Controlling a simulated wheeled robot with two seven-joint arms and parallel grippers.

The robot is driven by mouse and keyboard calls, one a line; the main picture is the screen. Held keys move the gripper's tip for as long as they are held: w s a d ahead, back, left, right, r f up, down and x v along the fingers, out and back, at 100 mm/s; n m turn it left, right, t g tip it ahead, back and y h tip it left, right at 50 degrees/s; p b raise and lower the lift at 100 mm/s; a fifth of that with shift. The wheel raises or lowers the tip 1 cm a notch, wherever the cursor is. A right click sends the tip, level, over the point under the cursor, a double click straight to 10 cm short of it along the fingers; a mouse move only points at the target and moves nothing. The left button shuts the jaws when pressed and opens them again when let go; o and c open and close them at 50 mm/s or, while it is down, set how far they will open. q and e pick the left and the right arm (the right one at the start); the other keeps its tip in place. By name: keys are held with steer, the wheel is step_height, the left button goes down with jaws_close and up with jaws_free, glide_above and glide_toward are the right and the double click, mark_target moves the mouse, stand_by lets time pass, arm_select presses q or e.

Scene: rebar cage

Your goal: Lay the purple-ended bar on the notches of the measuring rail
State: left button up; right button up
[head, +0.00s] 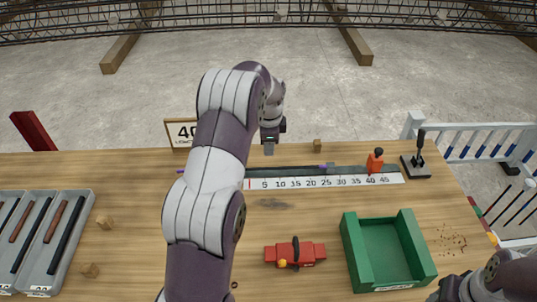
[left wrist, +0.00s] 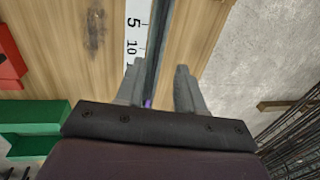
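The dark bar with purple ends (head: 214,169) lies lengthwise along the back side of the measuring rail (head: 395,180). Its left end sticks out past the rail's zero end; its right purple end shows near the 25 mark. I cannot tell whether it rests in the notches. My left gripper (head: 269,149) is above the bar near the rail's low numbers, pointing down. In the left wrist view its two fingers (left wrist: 158,90) are open and apart, with the bar (left wrist: 166,25) running between them. A little purple shows there.
An orange stop (head: 375,161) and a black lever (head: 417,155) stand at the rail's right end. A green bin (head: 350,245), a red tool (head: 295,253) and a grey tray of bars (head: 68,240) are in front. A sign (head: 180,132) stands behind.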

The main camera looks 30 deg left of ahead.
arm_select(q)
steer(key=s+d+r+n, duration=0.1)
steer(key=s+d+n, duration=0.3)
steer(key=s, duration=0.4)
steer(key=s+d+r+n, duration=0.1)
steer(key=s+d+n, duration=0.2)
steer(key=s+d, duration=0.3)
steer(key=s+d+n+h, duration=0.1)
steer(key=s+d+n, duration=0.3)
steer(key=s, duration=0.7)
steer(key=shift+s+d+r+n, duration=0.3)
steer(key=shift+s+d+r, duration=0.1)
steer(key=shift+d, duration=0.35)
